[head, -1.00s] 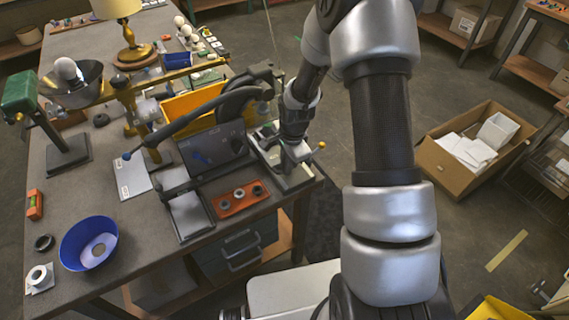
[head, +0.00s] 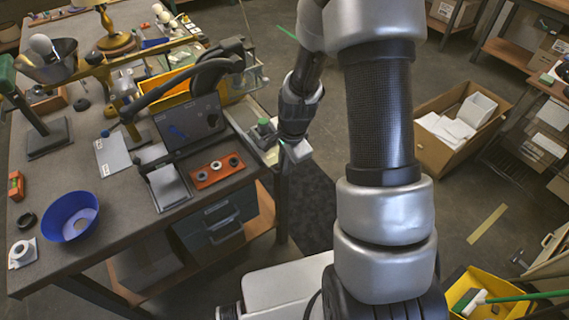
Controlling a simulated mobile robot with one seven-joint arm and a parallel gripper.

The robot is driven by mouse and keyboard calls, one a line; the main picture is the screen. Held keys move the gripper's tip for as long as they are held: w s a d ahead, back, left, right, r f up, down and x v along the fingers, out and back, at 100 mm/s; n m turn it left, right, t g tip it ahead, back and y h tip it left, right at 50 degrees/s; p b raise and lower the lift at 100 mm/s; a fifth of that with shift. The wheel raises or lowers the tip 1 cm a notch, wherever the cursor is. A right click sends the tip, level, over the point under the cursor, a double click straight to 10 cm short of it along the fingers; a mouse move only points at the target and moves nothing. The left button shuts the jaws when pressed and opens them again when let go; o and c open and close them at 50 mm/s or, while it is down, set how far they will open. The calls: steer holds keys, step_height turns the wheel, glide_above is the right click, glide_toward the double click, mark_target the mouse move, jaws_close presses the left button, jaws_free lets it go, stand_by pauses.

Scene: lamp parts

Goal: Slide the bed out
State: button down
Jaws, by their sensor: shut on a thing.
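The bed (head: 244,122) is a pale, flat slide at the right end of the workbench, beside the dark curved-arm machine (head: 185,85). My gripper (head: 292,155) is at that outer end, by the bench edge, and is shut on the bed. The fingertips and the exact spot they hold are small and partly hidden by my wrist.
An orange tray with dark rings (head: 217,170), a blue bowl (head: 70,216) and a yellow bin (head: 168,97) stand on the workbench (head: 120,220). An open cardboard box (head: 455,150) stands on the floor at right. Floor between is clear.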

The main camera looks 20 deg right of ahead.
steer(key=shift+s, duration=0.25)
steer(key=c, duration=1.8)
jaws_free()
steer(key=shift+d, duration=0.1)
steer(key=shift+r, duration=0.1)
steer(key=s+r, duration=0.1)
steer(key=r, duration=0.4)
steer(key=s+r, duration=0.1)
steer(key=r, duration=0.5)
steer(key=s+d+r, duration=0.1)
steer(key=r, duration=0.5)
steer(key=shift+p, duration=0.4)
steer(key=shift+a, duration=0.1)
steer(key=s+r+n+t, duration=0.1)
steer(key=s+r+n, duration=0.4)
steer(key=s+a+r+n+t+p, duration=0.1)
steer(key=s+r+n, duration=0.3)
steer(key=s+r, duration=0.2)
steer(key=s+a+r+n+t, duration=0.1)
steer(key=s+r+n, duration=0.4)
steer(key=shift+s+a+r+n+t+h, duration=0.15)
steer(key=shift+a+r+n+t+h, duration=0.1)
steer(key=shift+r+n+t+h, duration=0.05)
